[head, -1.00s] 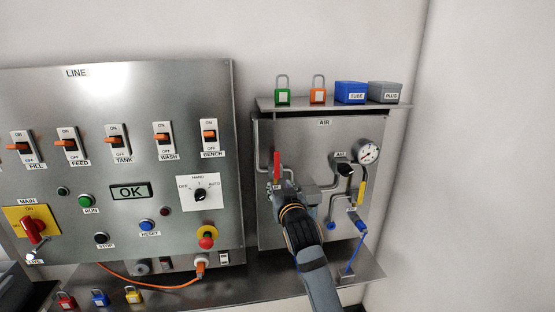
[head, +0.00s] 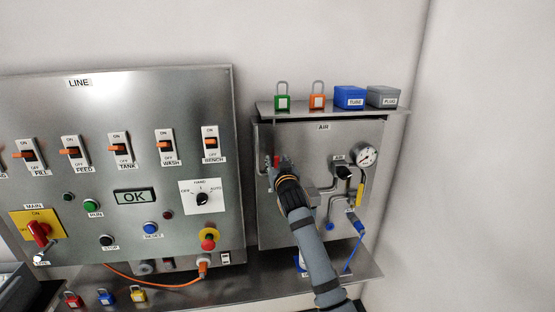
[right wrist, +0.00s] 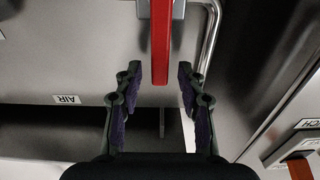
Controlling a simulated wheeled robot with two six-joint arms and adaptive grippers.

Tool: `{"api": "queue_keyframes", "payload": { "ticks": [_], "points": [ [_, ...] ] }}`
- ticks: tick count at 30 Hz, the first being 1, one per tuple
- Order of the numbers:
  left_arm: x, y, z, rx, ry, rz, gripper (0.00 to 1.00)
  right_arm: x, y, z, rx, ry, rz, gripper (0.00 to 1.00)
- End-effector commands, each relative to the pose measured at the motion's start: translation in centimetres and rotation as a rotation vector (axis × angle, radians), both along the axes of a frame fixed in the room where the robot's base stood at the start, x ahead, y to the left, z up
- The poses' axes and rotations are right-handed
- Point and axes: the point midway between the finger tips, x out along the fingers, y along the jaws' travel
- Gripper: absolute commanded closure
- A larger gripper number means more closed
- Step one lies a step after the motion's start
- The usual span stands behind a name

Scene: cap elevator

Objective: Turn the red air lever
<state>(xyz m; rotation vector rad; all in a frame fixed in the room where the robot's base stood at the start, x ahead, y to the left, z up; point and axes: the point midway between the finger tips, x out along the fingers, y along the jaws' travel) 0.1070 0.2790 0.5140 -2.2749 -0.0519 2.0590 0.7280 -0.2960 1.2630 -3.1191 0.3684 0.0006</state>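The red air lever (head: 276,160) is on the left of the AIR panel (head: 290,225), mostly hidden behind my right gripper (head: 281,164) in the head view. In the right wrist view the red lever (right wrist: 160,45) reaches in from the top. Its free end lies between the two dark fingers of my right gripper (right wrist: 157,80). The fingers are open, with a gap on each side of the lever, and do not touch it. My left gripper is not in view.
A shelf (head: 262,106) above the panel holds green and orange padlocks and blue and grey boxes. A pressure gauge (head: 365,156) and a yellow handle (head: 360,194) are to the right. The LINE panel (head: 150,85) stands to the left.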

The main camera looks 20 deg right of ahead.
Motion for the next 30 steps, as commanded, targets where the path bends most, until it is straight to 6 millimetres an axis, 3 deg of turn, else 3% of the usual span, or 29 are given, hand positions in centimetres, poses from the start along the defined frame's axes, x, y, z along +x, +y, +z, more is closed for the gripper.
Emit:
{"api": "queue_keyframes", "payload": {
  "ticks": [7,16,30],
  "points": [
    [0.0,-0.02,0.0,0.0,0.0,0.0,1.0,0.13,-0.04,-0.08,-0.001,0.0,0.0,0.6],
    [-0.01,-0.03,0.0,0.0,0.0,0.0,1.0,0.1,-0.04,-0.08,-0.001,0.0,0.0,1.0],
    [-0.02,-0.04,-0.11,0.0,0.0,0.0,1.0,0.09,-0.09,-0.12,0.006,-0.001,0.0,1.0]
  ]
}}
